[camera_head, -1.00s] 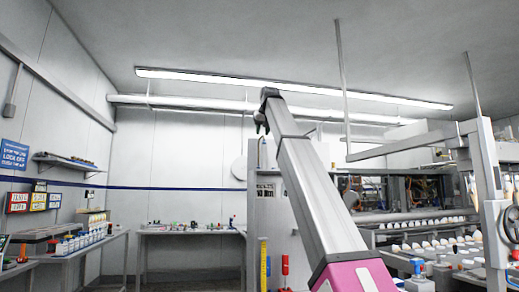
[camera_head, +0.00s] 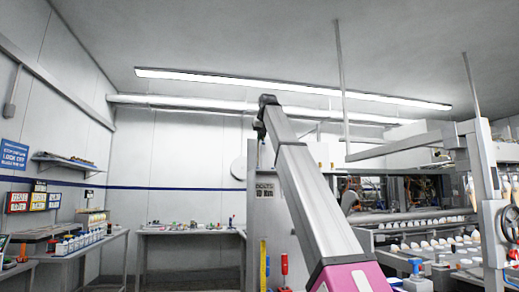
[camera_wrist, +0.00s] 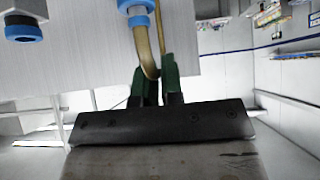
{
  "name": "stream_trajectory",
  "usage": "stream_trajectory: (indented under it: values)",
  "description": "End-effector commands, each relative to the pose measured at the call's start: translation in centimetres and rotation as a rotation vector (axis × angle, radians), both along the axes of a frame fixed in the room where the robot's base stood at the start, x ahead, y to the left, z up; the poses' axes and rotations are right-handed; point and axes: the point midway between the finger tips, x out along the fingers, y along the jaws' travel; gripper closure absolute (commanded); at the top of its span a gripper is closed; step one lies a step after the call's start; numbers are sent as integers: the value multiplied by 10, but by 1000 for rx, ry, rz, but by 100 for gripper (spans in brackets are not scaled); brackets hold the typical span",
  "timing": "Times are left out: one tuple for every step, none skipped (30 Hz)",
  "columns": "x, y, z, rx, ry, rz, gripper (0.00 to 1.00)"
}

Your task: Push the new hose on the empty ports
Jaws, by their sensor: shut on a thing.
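In the wrist view my gripper (camera_wrist: 155,84) has its two green fingers shut on a tan hose (camera_wrist: 143,50). The hose bends between the fingers, with one strand rising to a blue-ringed port (camera_wrist: 138,20) and a thinner strand rising beside it to the top edge. The hose end meets or lies in front of that port; I cannot tell how far it is on. A second blue-ringed port (camera_wrist: 22,32), dark at its lower end, shows at the upper left with no hose on it. In the head view the fingers and hose are too small to make out.
A light grey panel (camera_wrist: 80,75) sits close in front of the fingers in the wrist view. The head view shows a machine with rails (camera_head: 420,215) at right, a side bench with bottles (camera_head: 75,243) at left and a back bench (camera_head: 185,232).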

Motion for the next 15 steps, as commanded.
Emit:
stream_trajectory:
  values:
    - [0,0,1,0,0,0,100]
    - [0,0,2,0,0,0,100]
    - [0,0,3,0,0,0,100]
    - [0,0,4,0,0,0,100]
    - [0,0,5,0,0,0,100]
    - [1,0,6,0,0,0,100]
    - [1,0,7,0,0,0,100]
    - [0,0,8,0,0,0,100]
    - [1,0,10,0,0,0,100]
    - [1,0,11,0,0,0,100]
    - [1,0,12,0,0,0,100]
    - [1,0,13,0,0,0,100]
    - [1,0,14,0,1,0,100]
    - [1,0,15,0,1,0,100]
    - [1,0,16,0,1,0,100]
